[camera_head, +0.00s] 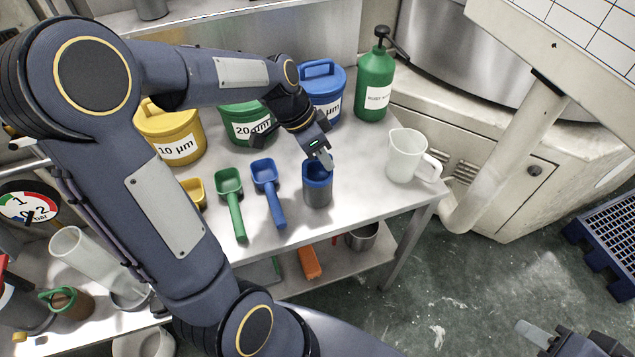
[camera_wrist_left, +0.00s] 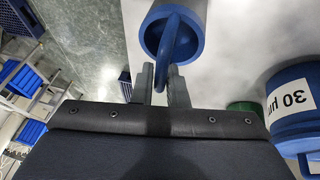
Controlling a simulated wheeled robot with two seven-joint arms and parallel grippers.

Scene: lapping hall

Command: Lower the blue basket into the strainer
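The blue basket (camera_head: 317,190), a grey cylinder with a blue rim, is upright at the front right of the steel table. In the left wrist view its blue rim (camera_wrist_left: 200,38) and looped handle (camera_wrist_left: 170,48) show. My left gripper (camera_head: 326,160) is at the basket's top; in the wrist view the handle fills the narrow gap between its fingers (camera_wrist_left: 160,82). The basket's underside is hidden, so I cannot tell whether it touches the table. My right gripper (camera_head: 533,332) is at the bottom right, far from the basket. I cannot identify the strainer for sure.
Blue (camera_head: 267,180) and green (camera_head: 229,185) scoops lie left of the basket. Behind are yellow (camera_head: 160,128), green (camera_head: 240,112) and blue lidded tubs (camera_head: 337,85), plus a green pump bottle (camera_head: 374,85). A white jug (camera_head: 405,155) stands right. A clear tube (camera_head: 85,255) is lower left.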

